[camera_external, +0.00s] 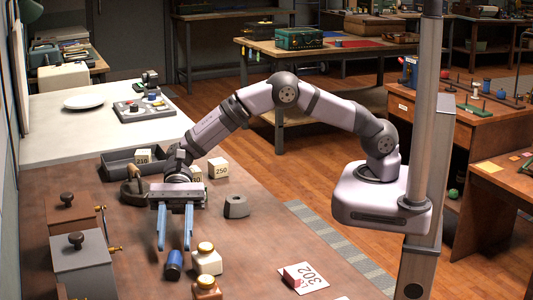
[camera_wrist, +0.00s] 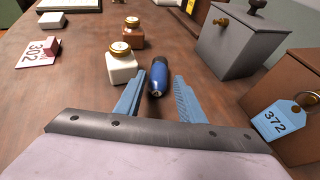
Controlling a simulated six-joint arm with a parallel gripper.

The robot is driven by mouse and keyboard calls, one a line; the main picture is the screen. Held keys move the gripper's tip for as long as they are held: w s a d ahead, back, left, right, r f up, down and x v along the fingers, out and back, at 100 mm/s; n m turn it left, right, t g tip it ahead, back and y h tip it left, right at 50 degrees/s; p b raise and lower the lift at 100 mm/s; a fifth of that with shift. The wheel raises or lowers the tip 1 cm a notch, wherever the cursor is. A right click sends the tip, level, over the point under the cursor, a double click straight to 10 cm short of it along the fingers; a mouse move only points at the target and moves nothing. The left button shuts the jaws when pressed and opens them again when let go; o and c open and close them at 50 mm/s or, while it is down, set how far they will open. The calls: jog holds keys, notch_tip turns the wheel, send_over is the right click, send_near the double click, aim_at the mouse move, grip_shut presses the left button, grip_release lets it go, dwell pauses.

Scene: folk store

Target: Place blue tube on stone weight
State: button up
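The blue tube (camera_external: 174,264), with dark ends, lies on the brown table at the front. In the wrist view the tube (camera_wrist: 159,74) lies lengthwise between and just beyond the fingertips. My gripper (camera_external: 174,246) points down toward the table with its two blue fingers apart, and nothing is held. In the wrist view the gripper's (camera_wrist: 157,92) fingers flank the near end of the tube. A grey block with a dark hole (camera_external: 236,207) stands right of the gripper; it may be the stone weight, but I cannot be sure. A brown handled object (camera_external: 132,191) stands left of the gripper.
A white jar (camera_external: 206,262) stands close right of the tube, with a brown jar (camera_external: 207,290) nearby. Grey (camera_external: 84,264) and brown boxes stand left. A 302 card (camera_external: 312,277) lies right; table between is clear.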

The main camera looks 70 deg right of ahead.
aim_at(174, 255)
jog(key=shift+s+a+f+p, duration=0.2)
jog(key=shift+s+a+p, duration=0.05)
jog(key=shift+a+p, duration=0.15)
jog(key=shift+p+x, duration=0.75)
jog(key=shift+x, duration=1.35)
jog(key=shift+d+f, duration=0.1)
jog(key=shift+f, duration=0.05)
jog(key=c, duration=0.6)
